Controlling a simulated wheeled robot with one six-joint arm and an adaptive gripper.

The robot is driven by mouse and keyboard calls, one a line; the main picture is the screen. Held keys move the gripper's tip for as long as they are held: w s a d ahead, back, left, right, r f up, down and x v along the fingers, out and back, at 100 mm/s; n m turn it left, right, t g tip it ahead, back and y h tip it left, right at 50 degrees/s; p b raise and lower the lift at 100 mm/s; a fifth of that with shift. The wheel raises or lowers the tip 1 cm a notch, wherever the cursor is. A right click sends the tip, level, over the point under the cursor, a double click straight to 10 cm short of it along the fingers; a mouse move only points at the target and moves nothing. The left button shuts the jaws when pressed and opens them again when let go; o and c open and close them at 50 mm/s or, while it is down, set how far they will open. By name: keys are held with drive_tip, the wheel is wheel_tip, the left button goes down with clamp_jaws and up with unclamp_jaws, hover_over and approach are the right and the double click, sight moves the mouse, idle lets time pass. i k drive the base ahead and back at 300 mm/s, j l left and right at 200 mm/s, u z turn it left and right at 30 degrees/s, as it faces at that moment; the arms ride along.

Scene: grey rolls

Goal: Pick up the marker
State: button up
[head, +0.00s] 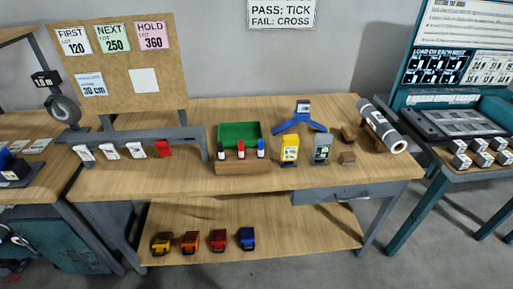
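Three markers stand upright in a wooden block (243,167) at the front middle of the table. From left to right they are a black-capped marker (221,151), a red-capped marker (241,150) and a blue-capped marker (261,149). Their lower ends are hidden in or behind the block. My gripper is not in view, so its state and its place relative to the markers do not show.
A green tray (239,127) sits right behind the markers. A yellow device (289,149) and a grey device (321,148) stand to their right. A grey rack (140,134) with hanging tags is on the left. A grey roll (382,127) lies at the right end.

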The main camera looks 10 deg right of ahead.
sight(240, 143)
drive_tip(key=u, duration=0.25)
drive_tip(key=i+j, duration=0.2)
drive_tip(key=i, duration=0.15)
drive_tip(key=i+j+u, duration=0.15)
drive_tip(key=i+j, duration=0.25)
drive_tip(key=i, duration=0.3)
drive_tip(key=j+u, duration=0.05)
